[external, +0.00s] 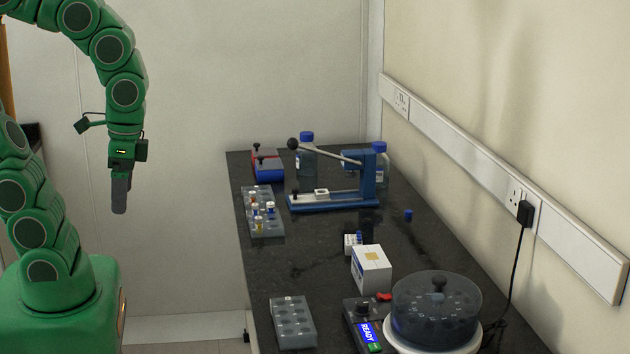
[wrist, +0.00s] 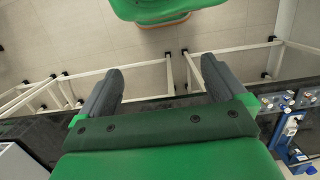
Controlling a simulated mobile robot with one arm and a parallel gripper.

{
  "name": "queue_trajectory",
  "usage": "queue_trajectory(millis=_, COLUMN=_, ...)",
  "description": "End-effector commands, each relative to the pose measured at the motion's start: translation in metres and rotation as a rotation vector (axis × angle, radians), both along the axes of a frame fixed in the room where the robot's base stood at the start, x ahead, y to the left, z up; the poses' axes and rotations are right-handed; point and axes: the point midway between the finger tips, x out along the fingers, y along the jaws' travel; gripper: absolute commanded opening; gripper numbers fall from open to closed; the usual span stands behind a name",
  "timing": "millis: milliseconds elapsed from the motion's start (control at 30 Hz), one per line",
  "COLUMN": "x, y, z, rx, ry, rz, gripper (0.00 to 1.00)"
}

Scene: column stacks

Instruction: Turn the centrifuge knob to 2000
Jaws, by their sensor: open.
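The centrifuge (external: 436,310) stands at the near right of the dark bench, with a round clear lid over its rotor. Its control box (external: 362,322) sits at its left with a lit blue display (external: 367,336) reading READY. A dark knob (external: 362,310) shows on top of that box; its setting is too small to read. My gripper (external: 119,212) hangs pointing down left of the bench, well apart from the centrifuge. In the wrist view my gripper (wrist: 158,88) is open and empty, its two dark fingers apart. The centrifuge cannot be made out in the wrist view.
A grey rack (external: 293,323) lies left of the control box, and a white box (external: 371,269) stands behind it. A tube rack (external: 263,212), a blue lever press (external: 335,200) and bottles (external: 306,154) stand farther back. A black cable (external: 512,260) hangs from the wall socket behind the centrifuge.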

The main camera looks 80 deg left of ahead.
Motion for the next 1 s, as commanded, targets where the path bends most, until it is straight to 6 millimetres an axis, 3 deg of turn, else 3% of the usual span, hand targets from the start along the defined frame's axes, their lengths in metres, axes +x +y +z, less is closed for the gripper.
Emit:
queue_trajectory(millis=33, x=-0.002, y=0.0, z=0.0, rx=0.0, ry=-0.001, rz=-0.001, gripper=0.89)
queue_trajectory(millis=167, x=0.005, y=0.0, z=0.0, rx=-0.002, ry=0.0, rz=-0.011, gripper=0.69)
queue_trajectory(millis=300, x=0.031, y=-0.001, z=0.003, rx=-0.007, ry=-0.009, rz=-0.042, gripper=0.52)
queue_trajectory(millis=633, x=0.11, y=-0.005, z=0.003, rx=-0.016, ry=-0.036, rz=-0.147, gripper=0.52)
queue_trajectory(millis=1000, x=0.198, y=-0.015, z=-0.012, rx=-0.024, ry=-0.062, rz=-0.278, gripper=0.52)
